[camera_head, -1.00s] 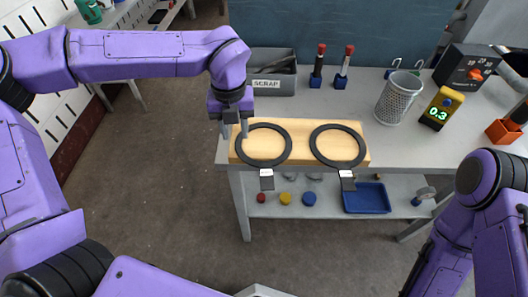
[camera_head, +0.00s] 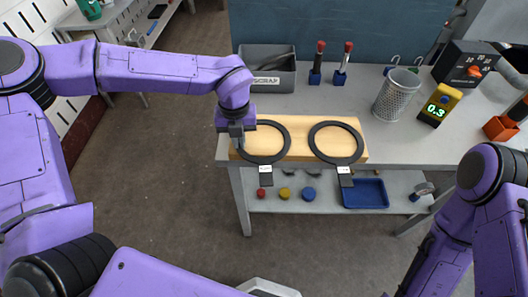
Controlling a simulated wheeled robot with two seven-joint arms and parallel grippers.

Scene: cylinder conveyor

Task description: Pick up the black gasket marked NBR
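Two black ring gaskets with small hanging tags lie on a light wooden board (camera_head: 300,150). The left gasket (camera_head: 288,142) has a tag with a white label (camera_head: 265,169). The right gasket (camera_head: 361,142) has a similar tag (camera_head: 345,170). The lettering on both is too small to read, so I cannot tell which is NBR. My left gripper (camera_head: 239,148) points down at the left rim of the left gasket, over the board's left end. Its fingers overlap in this view, hiding the gap and any contact with the rim. My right gripper is out of view; only my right arm shows.
A grey SCRAP bin (camera_head: 267,86) stands behind the board. Two red-topped tools (camera_head: 317,62), a wire mesh cup (camera_head: 393,100), a yellow meter reading 0.3 (camera_head: 440,104) and a black box (camera_head: 465,66) stand behind and to the right. The lower shelf holds a blue tray (camera_head: 366,193).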

